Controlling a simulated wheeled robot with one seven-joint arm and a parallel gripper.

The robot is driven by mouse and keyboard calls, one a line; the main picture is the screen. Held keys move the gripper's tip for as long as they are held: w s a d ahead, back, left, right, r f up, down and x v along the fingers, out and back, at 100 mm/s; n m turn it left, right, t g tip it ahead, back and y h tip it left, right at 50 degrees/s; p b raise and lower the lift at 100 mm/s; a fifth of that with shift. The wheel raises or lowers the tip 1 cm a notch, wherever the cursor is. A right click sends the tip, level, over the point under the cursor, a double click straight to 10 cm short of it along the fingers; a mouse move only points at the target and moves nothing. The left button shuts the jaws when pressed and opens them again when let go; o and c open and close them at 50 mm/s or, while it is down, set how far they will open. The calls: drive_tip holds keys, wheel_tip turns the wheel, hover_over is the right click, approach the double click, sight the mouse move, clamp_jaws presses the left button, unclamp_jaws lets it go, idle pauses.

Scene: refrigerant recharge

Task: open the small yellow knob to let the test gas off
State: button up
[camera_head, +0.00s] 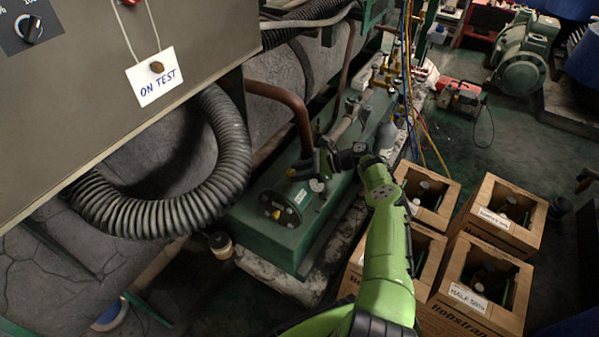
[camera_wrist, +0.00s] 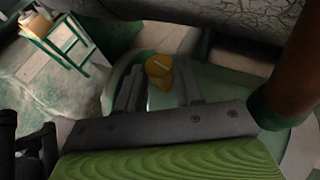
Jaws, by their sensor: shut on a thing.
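Green metal lies around and below the knob. In the head view my gripper (camera_head: 303,169) reaches left over the green unit (camera_head: 250,222). A green cylinder with a round end plate (camera_head: 282,205) and small yellow fittings lies just below the gripper.
A large ribbed hose (camera_head: 232,150) and a grey panel with an ON TEST tag (camera_head: 157,78) stand at the left. A brown pipe (camera_head: 296,110) rises close behind the gripper; it also shows in the wrist view (camera_wrist: 298,70). Cardboard boxes (camera_head: 462,310) stand at the right.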

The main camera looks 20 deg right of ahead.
idle(0.8)
drive_tip(key=o, duration=1)
drive_tip(key=shift+g, duration=0.3)
drive_tip(key=shift+o, duration=0.2)
